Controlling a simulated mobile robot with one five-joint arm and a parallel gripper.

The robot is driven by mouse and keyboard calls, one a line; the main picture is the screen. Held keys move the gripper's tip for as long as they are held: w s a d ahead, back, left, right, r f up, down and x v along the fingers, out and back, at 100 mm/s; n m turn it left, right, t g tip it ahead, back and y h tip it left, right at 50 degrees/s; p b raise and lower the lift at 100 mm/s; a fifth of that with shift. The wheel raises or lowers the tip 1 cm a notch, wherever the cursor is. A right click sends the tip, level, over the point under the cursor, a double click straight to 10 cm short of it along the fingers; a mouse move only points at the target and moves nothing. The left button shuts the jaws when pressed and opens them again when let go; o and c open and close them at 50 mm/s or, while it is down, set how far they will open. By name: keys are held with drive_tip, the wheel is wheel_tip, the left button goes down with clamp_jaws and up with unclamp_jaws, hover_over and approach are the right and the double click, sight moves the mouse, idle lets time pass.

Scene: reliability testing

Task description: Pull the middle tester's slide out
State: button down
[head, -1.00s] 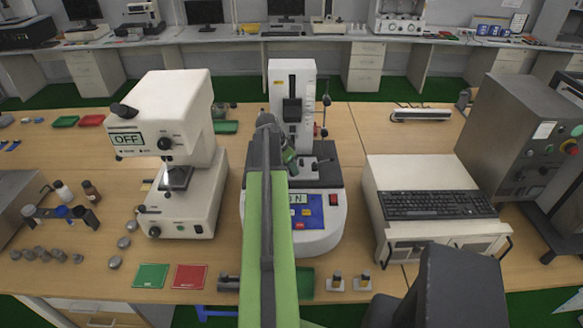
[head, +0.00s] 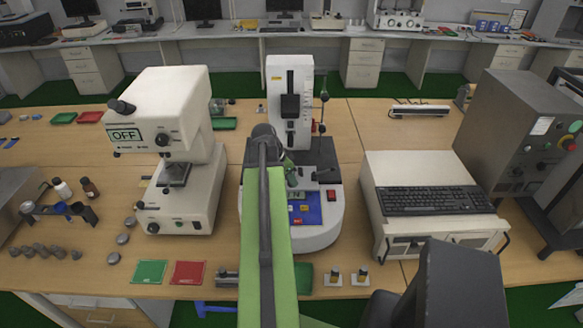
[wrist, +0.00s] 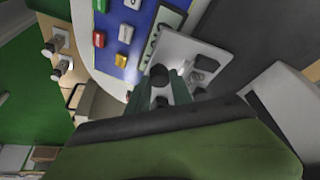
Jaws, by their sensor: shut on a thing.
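The middle tester (head: 325,225) is a white machine with a tall column, a dark deck and a blue button panel, at the centre of the head view. Its slide (wrist: 190,48) is a light plate with dark knobs. In the wrist view the slide sits beside the blue panel, and my gripper (wrist: 162,90) is shut on a dark knob on it. In the head view my green arm covers the left part of the panel, and the grip is small and partly hidden there.
A white tester (head: 165,100) with an OFF screen stands to the left. A keyboard (head: 435,200) lies on a white case to the right. Green (head: 149,272) and red (head: 188,272) mats lie at the front edge, with two small pieces (head: 360,276) farther right.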

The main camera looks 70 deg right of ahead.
drive_tip(key=shift+s+a, duration=0.35)
drive_tip(key=shift+a, duration=0.55)
drive_tip(key=shift+d, duration=0.1)
drive_tip(key=c, duration=1.1)
unclamp_jaws()
drive_tip(key=p+v, duration=1.6)
drive_tip(key=v, duration=0.1)
drive_tip(key=shift+r, duration=0.25)
